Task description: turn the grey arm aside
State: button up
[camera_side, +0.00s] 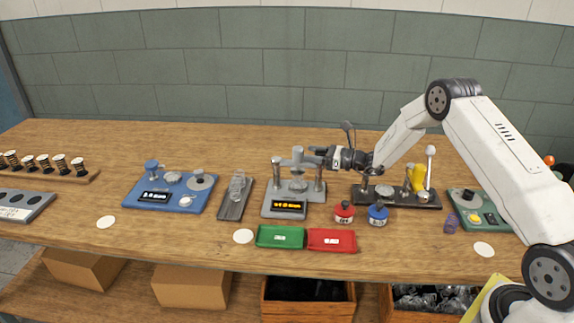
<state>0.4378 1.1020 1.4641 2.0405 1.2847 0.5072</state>
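A grey device (267,211) with a lit yellow display stands mid-table. Grey upright posts and a raised grey crosspiece, which looks like the grey arm (298,163), stand over a round plate on its base. My gripper (320,152) reaches in from the right, pointing left, with its tips at the top of the device's right post. I cannot tell whether it touches the grey arm or the post. The fingers are dark and small here, and I cannot make out a gap between them.
A green tray (281,237) and a red tray (332,240) lie in front. A grey slab (236,200) and blue device (170,192) stand left.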

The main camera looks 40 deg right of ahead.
grip_shut()
dwell(1.2)
